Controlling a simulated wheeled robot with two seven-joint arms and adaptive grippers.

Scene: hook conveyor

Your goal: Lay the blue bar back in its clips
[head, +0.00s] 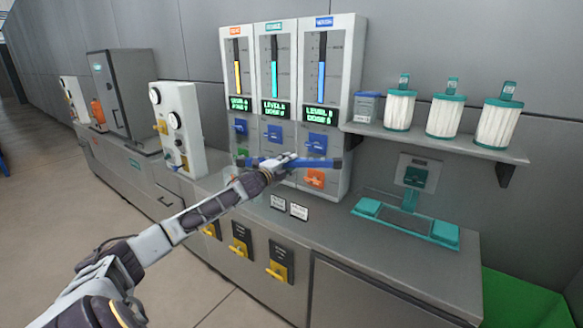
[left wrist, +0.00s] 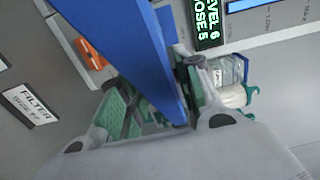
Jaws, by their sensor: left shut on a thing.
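The blue bar (head: 318,163) is held level in front of the dispenser panel in the head view, with a dark end at its right. My left gripper (head: 283,164) is shut on it near its middle. In the left wrist view the bar (left wrist: 125,40) runs from the top edge down between the green-padded fingers of my left gripper (left wrist: 160,105). The bar hides part of the panel's lower front. I cannot make out its clips for certain in either view. My right gripper is not in view.
The dispenser panel (head: 262,60) has blue knobs (head: 317,143) and an orange knob (head: 315,178). A shelf (head: 440,142) with several filter canisters is at right. A teal-edged tray (head: 408,219) lies on the counter. Yellow handles (head: 277,271) line the counter front.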

